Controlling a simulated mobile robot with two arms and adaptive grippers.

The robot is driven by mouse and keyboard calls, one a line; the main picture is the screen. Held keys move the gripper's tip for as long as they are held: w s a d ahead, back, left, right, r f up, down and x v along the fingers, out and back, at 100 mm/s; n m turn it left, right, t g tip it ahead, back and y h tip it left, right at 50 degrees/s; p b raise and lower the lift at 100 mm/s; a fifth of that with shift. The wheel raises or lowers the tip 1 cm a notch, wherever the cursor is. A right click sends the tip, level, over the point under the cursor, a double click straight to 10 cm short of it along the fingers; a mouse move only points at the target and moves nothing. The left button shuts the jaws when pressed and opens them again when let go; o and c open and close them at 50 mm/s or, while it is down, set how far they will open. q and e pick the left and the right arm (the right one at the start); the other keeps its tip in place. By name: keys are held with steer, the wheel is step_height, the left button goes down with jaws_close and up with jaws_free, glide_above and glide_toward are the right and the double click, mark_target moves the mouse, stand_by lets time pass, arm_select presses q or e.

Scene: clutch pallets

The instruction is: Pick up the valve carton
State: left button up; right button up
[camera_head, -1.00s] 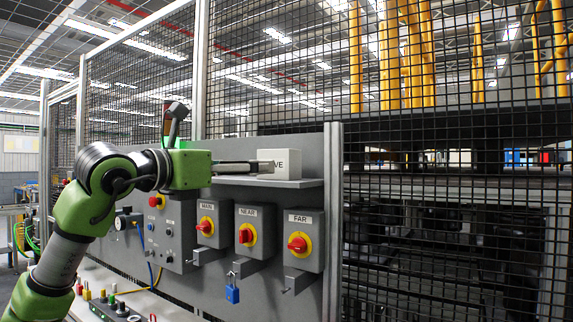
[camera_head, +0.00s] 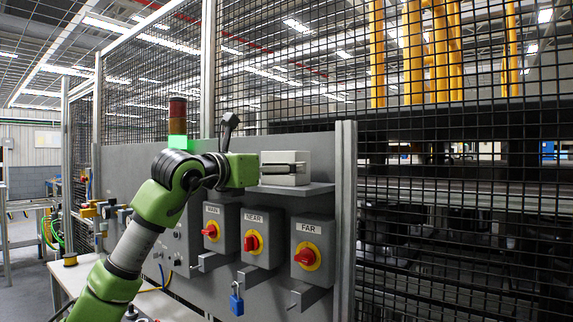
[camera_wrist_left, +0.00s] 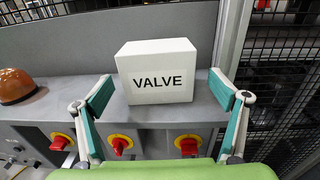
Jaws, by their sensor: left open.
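The valve carton (camera_head: 285,181) is a white box on a grey shelf at the top of the panel. In the left wrist view the carton (camera_wrist_left: 158,62) stands upright with its VALVE label facing me. My left gripper (camera_head: 301,168) is level with the carton, and its fingers cross the carton's front in the head view. In the left wrist view the open fingers (camera_wrist_left: 163,88) are spread to the left and right of the carton with gaps on both sides. I see no contact. My right gripper is not in view.
The shelf (camera_head: 318,189) sits above rotary switches marked MAIN (camera_head: 211,231), NEAR (camera_head: 252,243) and FAR (camera_head: 306,257). A blue padlock (camera_head: 236,304) hangs below. A metal post (camera_head: 346,220) and mesh fence stand right of the shelf. A signal light (camera_head: 177,118) stands behind my arm.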

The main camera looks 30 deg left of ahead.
arm_select(q)
steer(key=w+p, duration=0.1)
steer(key=w, duration=0.1)
steer(key=w+p, duration=0.2)
steer(key=shift+a+r, duration=0.1)
steer(key=shift+r, duration=0.3)
steer(key=shift+w+f, duration=0.2)
steer(key=shift+w, duration=0.35)
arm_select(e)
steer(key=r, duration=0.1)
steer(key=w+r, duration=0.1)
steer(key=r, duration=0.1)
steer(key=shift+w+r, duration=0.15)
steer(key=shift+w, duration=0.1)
arm_select(q)
steer(key=shift+s+r, duration=0.1)
steer(key=c, duration=1.4)
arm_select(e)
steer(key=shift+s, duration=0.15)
